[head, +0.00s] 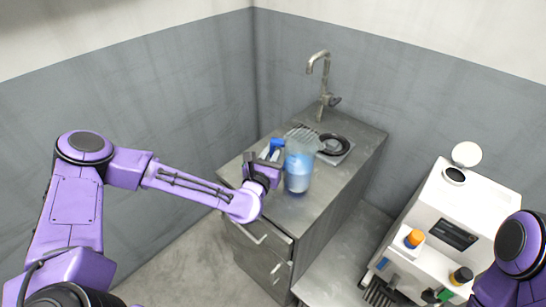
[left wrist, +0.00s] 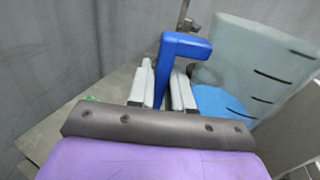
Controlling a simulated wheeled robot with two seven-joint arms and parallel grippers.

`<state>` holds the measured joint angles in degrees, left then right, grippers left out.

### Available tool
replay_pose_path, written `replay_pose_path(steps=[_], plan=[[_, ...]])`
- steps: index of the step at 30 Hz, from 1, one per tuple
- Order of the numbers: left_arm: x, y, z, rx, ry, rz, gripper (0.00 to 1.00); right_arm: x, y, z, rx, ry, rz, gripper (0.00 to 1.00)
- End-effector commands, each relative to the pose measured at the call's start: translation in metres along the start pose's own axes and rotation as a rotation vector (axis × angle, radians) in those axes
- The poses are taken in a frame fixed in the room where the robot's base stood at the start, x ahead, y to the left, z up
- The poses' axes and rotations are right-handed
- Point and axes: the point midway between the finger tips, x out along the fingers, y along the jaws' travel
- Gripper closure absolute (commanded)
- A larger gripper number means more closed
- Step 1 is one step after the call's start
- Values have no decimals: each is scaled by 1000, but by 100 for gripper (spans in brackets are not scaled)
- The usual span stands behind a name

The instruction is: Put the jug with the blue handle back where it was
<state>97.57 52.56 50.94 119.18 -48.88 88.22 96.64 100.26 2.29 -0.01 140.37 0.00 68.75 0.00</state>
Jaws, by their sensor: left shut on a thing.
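The clear jug (head: 298,172) holds blue liquid and has a blue handle (head: 276,147). It appears upright over the steel counter (head: 318,205), in front of the sink. I cannot tell whether its base touches the counter. My left gripper (head: 272,158) is shut on the blue handle, to the left of the jug. In the left wrist view the handle (left wrist: 182,48) passes between the fingers, with the jug body (left wrist: 245,70) to the right. My right gripper is out of view.
A tap (head: 321,82) rises behind the jug. A dark ring (head: 347,144) lies at the sink, right of the jug. A white machine (head: 432,205) stands at the right, with an orange-capped bottle (head: 414,238) on it. The counter's front is clear.

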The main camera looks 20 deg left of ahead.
Motion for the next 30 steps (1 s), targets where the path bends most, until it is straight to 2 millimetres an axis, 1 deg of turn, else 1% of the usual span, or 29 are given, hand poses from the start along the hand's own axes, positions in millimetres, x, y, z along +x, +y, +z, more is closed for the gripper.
replay_pose_path(steps=[1, 4, 6, 12, 17, 18, 19, 20, 26, 29, 30], plan=[[-1, -2, -10, 0, 3, -3, 100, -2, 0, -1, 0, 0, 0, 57], [-1, -3, -21, -2, 0, -4, 100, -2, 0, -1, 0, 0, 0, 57], [-1, -3, -24, -2, -2, -4, 100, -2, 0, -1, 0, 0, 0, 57], [-1, -2, -24, -3, -2, -3, 100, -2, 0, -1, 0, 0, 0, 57], [-1, -2, -28, -3, -3, -3, 100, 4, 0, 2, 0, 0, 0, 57], [-1, -2, -28, -1, 0, -3, 71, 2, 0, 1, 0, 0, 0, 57], [-1, -2, -28, -1, 0, -3, 61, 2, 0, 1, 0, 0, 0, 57], [-1, -2, -28, -1, 1, -3, 55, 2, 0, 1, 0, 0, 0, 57], [-1, -2, -28, -1, 1, -3, 55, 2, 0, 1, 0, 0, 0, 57], [-1, -2, -21, -1, 1, -3, 55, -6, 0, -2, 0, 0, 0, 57], [-8, -2, -27, -3, 2, -3, 55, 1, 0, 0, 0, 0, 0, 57]])
